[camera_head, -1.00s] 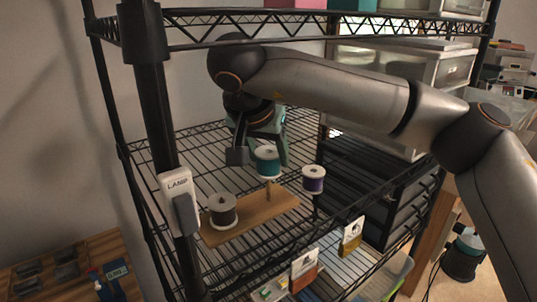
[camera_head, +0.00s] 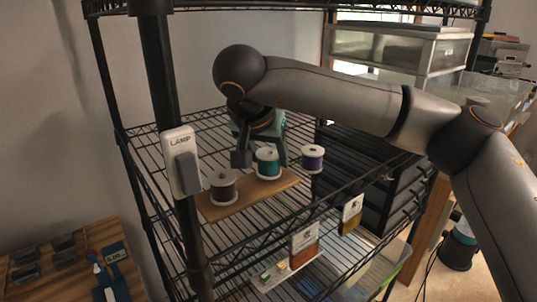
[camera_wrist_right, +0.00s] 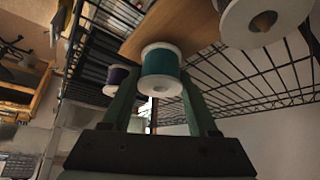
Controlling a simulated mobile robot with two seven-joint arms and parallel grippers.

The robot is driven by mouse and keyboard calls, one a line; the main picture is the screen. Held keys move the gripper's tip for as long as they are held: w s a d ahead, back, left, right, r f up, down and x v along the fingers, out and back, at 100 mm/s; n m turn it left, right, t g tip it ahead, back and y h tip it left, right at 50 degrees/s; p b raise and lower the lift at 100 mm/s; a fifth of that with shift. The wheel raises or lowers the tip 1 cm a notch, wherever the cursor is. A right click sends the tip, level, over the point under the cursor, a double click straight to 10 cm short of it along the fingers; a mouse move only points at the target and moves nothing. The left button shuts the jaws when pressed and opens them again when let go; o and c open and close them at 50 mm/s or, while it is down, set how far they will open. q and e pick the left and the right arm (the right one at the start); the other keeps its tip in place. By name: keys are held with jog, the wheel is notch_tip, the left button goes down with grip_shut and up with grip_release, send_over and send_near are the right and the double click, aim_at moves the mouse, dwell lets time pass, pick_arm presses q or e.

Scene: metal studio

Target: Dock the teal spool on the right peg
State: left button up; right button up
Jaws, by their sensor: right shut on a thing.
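The teal spool (camera_head: 267,163) with white flanges stands upright at the right end of the wooden board (camera_head: 247,196). Its lower flange appears at the board's surface; any gap is too small to tell. The right peg is hidden by the spool. My right gripper (camera_head: 262,156) is around the spool, shut on it. In the right wrist view the teal spool (camera_wrist_right: 161,70) sits between the two green fingers, against the board (camera_wrist_right: 172,28). My left gripper is not in view.
A grey-brown spool (camera_head: 223,188) stands at the board's left end. A purple spool (camera_head: 312,158) is to the right, off the board. A black shelf post with a LAMP switch box (camera_head: 181,160) stands left in front. Dark drawers (camera_head: 385,180) are at right.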

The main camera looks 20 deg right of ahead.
jog(key=shift+p, duration=0.4)
dwell(0.7)
jog(key=shift+f+b, duration=0.45)
jog(key=shift+f, duration=0.2)
dwell(0.3)
jog(key=o, duration=1.1)
jog(key=shift+c, duration=0.2)
